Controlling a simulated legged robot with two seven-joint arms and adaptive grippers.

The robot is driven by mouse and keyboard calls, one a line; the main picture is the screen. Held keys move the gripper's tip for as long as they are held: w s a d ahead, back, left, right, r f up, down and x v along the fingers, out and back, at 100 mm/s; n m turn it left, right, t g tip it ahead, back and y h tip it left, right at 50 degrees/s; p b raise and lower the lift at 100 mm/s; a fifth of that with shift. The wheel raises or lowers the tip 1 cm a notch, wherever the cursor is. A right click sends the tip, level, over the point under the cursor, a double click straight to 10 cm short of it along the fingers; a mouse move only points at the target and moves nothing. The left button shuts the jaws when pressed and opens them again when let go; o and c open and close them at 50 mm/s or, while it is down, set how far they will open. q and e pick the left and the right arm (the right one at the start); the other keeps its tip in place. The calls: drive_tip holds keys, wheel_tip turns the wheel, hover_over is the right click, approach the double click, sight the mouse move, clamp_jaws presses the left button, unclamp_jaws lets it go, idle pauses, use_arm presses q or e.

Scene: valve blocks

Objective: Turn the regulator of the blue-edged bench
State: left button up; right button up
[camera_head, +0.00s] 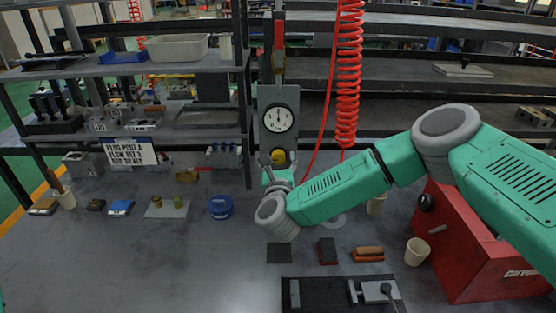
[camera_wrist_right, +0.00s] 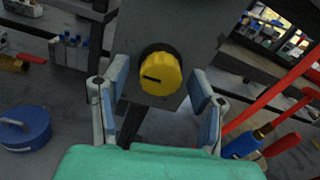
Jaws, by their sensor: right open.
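The regulator is a yellow knob (camera_wrist_right: 160,75) with a dark mark on its face and a black collar, mounted on a grey upright panel (camera_wrist_right: 192,28). In the head view the yellow knob (camera_head: 278,156) sits below a round white gauge (camera_head: 278,118), partly hidden by my right gripper. My right gripper (camera_head: 278,165) is open in front of it. In the wrist view its fingers stand apart on either side of the knob; I cannot tell whether they touch it. My left gripper is out of view. No blue bench edge shows clearly.
A red coiled hose (camera_head: 348,75) hangs right of the panel. A red toolbox (camera_head: 470,250) stands at right beside a cream cup (camera_head: 417,251). A blue round container (camera_head: 220,207) is on the bench left of my gripper. Shelves (camera_head: 130,65) rise behind. The left foreground is clear.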

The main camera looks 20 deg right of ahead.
drive_tip(key=c, duration=1.1)
drive_tip(key=shift+c, duration=0.2)
drive_tip(key=shift+n+b, duration=0.65)
drive_tip(key=shift+n, duration=0.45)
drive_tip(key=n+b, duration=0.1)
drive_tip(key=n, duration=0.2)
drive_tip(key=shift+n, duration=0.3)
drive_tip(key=n+b, duration=0.1)
drive_tip(key=n, duration=0.3)
drive_tip(key=shift+s, duration=0.1)
drive_tip(key=shift+n+b, duration=0.3)
drive_tip(key=shift+n, duration=1.5)
drive_tip(key=shift+f, duration=0.1)
